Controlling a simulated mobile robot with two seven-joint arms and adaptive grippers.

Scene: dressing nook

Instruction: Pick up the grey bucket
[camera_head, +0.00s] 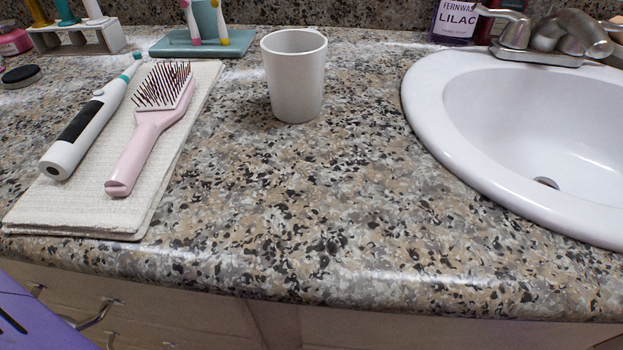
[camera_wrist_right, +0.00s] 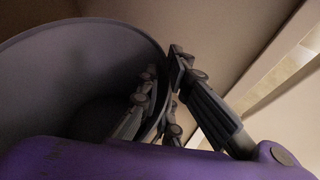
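The grey bucket (camera_wrist_right: 60,65) fills the left of the right wrist view, seen close up and dim, with its curved rim arching across the top. My right gripper (camera_wrist_right: 166,72) is at the bucket's rim. One finger is on the inner side of the wall and the other on the outer side, and they look closed on it. The bucket's base and what it rests on are hidden. The bucket does not show in the head view.
On the granite counter (camera_head: 330,210) stand a light cup (camera_head: 296,85) and a white sink (camera_head: 450,130). A pink hairbrush (camera_head: 150,125) and an electric toothbrush (camera_head: 90,120) lie on a folded towel (camera_head: 190,130). Drawers with handles (camera_head: 95,315) are below. The counter's front middle is clear.

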